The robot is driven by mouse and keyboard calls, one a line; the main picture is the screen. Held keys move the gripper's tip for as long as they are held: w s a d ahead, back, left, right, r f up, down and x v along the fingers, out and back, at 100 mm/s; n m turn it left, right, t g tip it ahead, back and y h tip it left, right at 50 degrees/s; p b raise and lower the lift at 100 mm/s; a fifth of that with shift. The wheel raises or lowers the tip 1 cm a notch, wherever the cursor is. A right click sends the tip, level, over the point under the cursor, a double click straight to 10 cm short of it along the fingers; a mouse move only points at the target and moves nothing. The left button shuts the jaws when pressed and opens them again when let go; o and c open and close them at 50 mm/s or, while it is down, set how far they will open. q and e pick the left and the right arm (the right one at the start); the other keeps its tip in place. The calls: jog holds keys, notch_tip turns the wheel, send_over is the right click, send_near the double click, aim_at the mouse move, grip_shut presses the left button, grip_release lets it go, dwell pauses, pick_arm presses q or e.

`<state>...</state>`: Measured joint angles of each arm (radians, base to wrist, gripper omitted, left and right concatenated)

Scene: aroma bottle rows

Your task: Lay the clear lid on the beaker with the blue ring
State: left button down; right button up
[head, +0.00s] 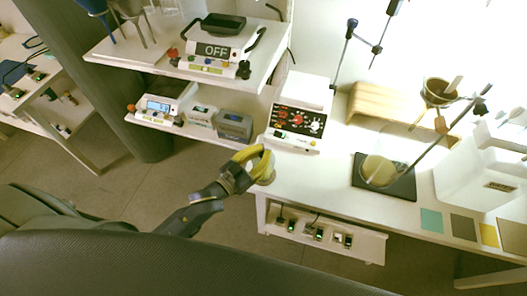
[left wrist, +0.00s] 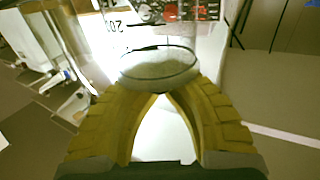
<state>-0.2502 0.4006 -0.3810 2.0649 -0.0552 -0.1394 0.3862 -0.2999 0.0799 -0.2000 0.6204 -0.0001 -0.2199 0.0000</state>
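My left gripper (head: 262,160), with curved yellow fingers, is over the near left corner of the white bench. A round clear disc with a dark rim, which looks like the clear lid (left wrist: 158,66), sits right at its fingertips in the left wrist view. The fingers come together at the disc's near edge and appear shut on it. In the head view the lid (head: 267,174) is a pale round patch beside the fingers, partly hidden. No blue ring can be made out, so I cannot tell where that beaker is. My right gripper is not in view.
A white device with red knobs (head: 297,122) stands just behind the gripper. A round glass vessel (head: 379,170) stands on a dark plate (head: 403,188) farther right, with a slanted rod over it. The bench (head: 312,178) between is clear. Shelves with instruments are at left.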

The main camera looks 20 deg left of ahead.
pick_arm(q)
jog(key=c, duration=1.5)
grip_release()
jog(key=v, duration=1.2)
